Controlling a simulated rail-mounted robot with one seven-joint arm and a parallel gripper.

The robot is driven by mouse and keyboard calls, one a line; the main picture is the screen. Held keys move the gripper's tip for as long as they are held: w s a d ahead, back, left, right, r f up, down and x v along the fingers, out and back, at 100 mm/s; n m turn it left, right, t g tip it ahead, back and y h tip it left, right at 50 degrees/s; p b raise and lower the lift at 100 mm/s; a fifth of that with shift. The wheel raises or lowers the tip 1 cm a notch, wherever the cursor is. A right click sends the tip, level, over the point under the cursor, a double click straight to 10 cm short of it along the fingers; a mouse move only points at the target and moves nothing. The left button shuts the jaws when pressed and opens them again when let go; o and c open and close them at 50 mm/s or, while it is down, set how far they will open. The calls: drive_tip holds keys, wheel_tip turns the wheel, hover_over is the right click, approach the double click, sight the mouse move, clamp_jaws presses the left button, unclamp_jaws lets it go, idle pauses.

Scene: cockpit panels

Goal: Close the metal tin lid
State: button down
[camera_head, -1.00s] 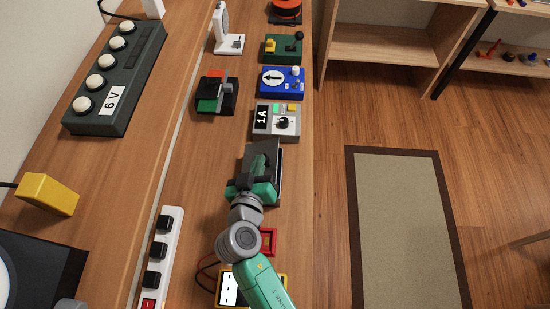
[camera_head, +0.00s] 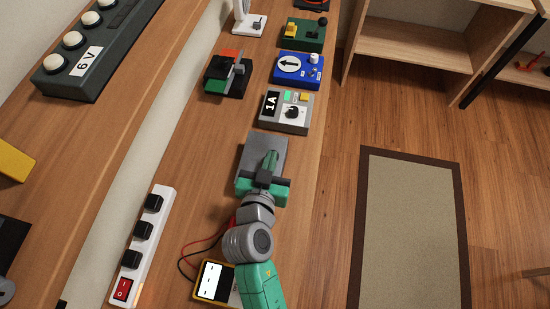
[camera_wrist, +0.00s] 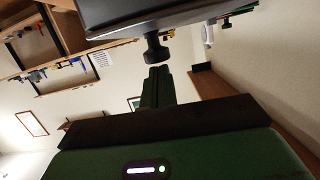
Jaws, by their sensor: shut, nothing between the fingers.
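The metal tin (camera_head: 259,142) is a dark grey box on the wooden bench in the head view, partly hidden behind my gripper. Its top shows as a flat grey face; I cannot tell from this how far the lid is open. In the wrist view a dark flat panel (camera_wrist: 130,14), apparently the tin's lid, crosses the top, with a black knob-like piece (camera_wrist: 155,48) sticking out towards my fingers. My gripper (camera_head: 271,157) is over the tin's near part, shut and empty. Its fingertips (camera_wrist: 157,72) point at the knob with a small gap between.
A grey 1A device (camera_head: 287,111) stands just beyond the tin, with a blue dial box (camera_head: 299,69) behind it. A power strip (camera_head: 144,243) lies to the left. A yellow meter (camera_head: 214,284) with wires is near my arm. Bench between strip and tin is clear.

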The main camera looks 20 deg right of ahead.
wheel_tip(320, 180, up, 6)
drive_tip(key=p, duration=0.4)
drive_tip(key=f+v, duration=0.2)
drive_tip(key=v, duration=0.7)
drive_tip(key=shift+s+a+r, duration=0.2)
drive_tip(key=shift+s+a, duration=0.05)
drive_tip(key=shift+s, duration=0.2)
drive_tip(key=w+a+r+n+t+y, duration=0.1)
drive_tip(key=w+r+t, duration=0.2)
drive_tip(key=r, duration=1.1)
drive_tip(key=w+r+n+t+y, duration=0.1)
drive_tip(key=w+r+t+y, duration=0.15)
drive_tip(key=r, duration=1.15)
drive_tip(key=s+a+r+n+t+y, duration=0.1)
drive_tip(key=s+r+n+t+y, duration=0.15)
drive_tip(key=r, duration=0.65)
drive_tip(key=s+a+r+n+t+y, duration=0.1)
drive_tip(key=s+r+t, duration=0.3)
drive_tip(key=r, duration=0.6)
wheel_tip(320, 180, up, 33)
drive_tip(key=p, duration=3.3)
drive_tip(key=shift+a+g+p, duration=0.3)
drive_tip(key=shift+a+p, duration=0.05)
drive_tip(key=shift+a, duration=0.1)
